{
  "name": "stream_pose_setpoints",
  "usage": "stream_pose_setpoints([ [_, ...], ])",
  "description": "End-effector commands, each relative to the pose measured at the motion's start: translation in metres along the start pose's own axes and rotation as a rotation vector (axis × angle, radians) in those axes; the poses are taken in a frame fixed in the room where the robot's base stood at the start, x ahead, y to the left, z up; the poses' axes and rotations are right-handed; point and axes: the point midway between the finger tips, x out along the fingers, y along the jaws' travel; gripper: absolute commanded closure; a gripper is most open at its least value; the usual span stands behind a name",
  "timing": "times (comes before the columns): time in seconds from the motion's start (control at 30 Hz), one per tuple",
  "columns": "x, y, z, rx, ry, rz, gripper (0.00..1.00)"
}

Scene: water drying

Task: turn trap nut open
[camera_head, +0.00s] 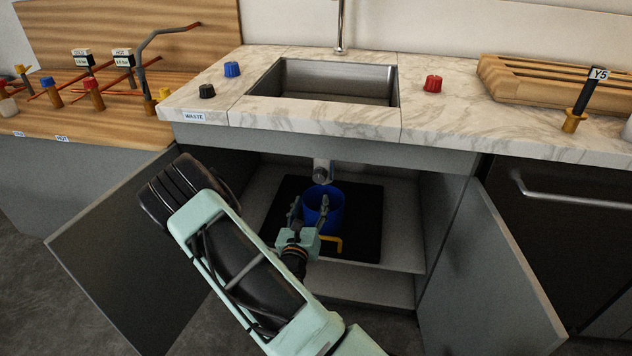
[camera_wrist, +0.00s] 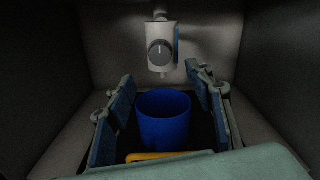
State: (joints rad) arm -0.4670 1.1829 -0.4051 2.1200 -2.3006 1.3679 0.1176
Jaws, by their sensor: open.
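The trap nut is the dark round knob (camera_head: 321,174) on the grey trap under the sink. It also shows in the wrist view as a dark disc (camera_wrist: 159,52) with a light mark standing upright, on the front of the pale trap body (camera_wrist: 160,30). My gripper (camera_head: 309,207) is inside the open cabinet, below and in front of the nut, apart from it. In the wrist view its two blue-padded fingers (camera_wrist: 165,103) are spread wide with nothing held. A blue bucket (camera_wrist: 164,118) stands under the trap, seen between and beyond the fingers.
The bucket has a yellow handle (camera_wrist: 168,156) at its front and stands on a black mat (camera_head: 368,223). Cabinet walls close in on both sides. Open doors stand at left (camera_head: 125,250) and right (camera_head: 505,270). The sink counter (camera_head: 440,115) is overhead.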

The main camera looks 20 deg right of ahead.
Motion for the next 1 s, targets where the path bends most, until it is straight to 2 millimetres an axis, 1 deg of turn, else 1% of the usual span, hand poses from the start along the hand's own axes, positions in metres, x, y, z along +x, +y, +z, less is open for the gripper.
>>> stream_pose_setpoints([
  [0.17,0.02,0.0,-0.003,-0.002,0.0,0.0,0.52],
  [0.4,0.067,0.0,-0.003,0.0,-0.001,-0.001,0.52],
  [0.5,0.083,0.0,-0.003,-0.002,-0.001,0.0,0.52],
  [0.6,0.095,0.0,-0.002,-0.001,0.0,-0.001,0.52],
  [0.77,0.105,0.0,-0.001,-0.002,0.0,0.0,0.52],
  [1.0,0.106,0.0,-0.001,-0.002,0.001,0.001,0.52],
])
